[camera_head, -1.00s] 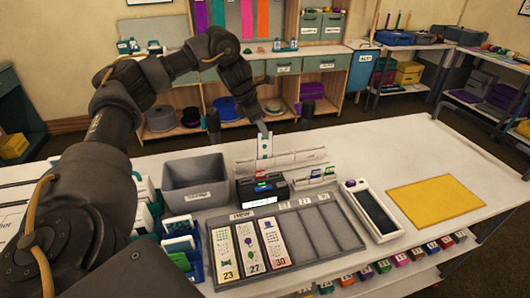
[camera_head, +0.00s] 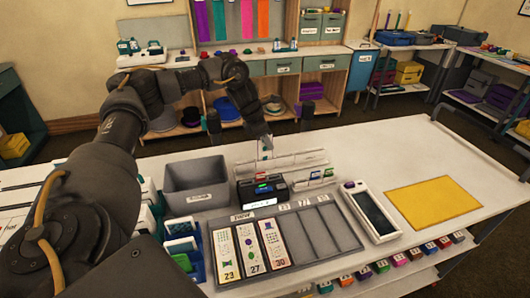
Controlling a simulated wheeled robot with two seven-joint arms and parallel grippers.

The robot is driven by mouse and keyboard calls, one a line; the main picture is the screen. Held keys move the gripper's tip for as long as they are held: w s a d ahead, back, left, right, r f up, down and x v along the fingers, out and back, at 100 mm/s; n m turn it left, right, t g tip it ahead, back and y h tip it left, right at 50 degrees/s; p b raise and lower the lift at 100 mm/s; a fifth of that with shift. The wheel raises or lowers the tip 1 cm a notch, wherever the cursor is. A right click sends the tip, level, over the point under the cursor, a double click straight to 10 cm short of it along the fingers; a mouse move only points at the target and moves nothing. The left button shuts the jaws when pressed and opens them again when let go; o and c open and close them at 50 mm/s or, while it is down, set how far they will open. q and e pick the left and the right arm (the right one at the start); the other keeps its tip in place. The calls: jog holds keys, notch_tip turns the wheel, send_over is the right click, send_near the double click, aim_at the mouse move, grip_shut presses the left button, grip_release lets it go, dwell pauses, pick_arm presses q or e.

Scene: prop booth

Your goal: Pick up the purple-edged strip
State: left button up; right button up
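My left gripper (camera_head: 263,137) points down over the back of the table, at the top of a small upright white strip (camera_head: 266,148). The strip has a small coloured mark. It stands at the white stepped rack (camera_head: 290,162). The fingertips are too small and dark to show whether they are shut on it. I cannot make out a purple edge on any strip. Three white strips, numbered 23 (camera_head: 226,255), 27 (camera_head: 250,248) and 30 (camera_head: 273,243), lie in the grey slotted tray (camera_head: 305,262). My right gripper is not in view.
A white handheld device (camera_head: 371,212) and a yellow mat (camera_head: 433,202) lie to the right. The table's far right is clear.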

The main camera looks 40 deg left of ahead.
pick_arm(q)
grip_shut()
notch_tip(320, 180, up, 10)
jog(key=shift+r+b, duration=0.1)
jog(key=shift+b, duration=0.25)
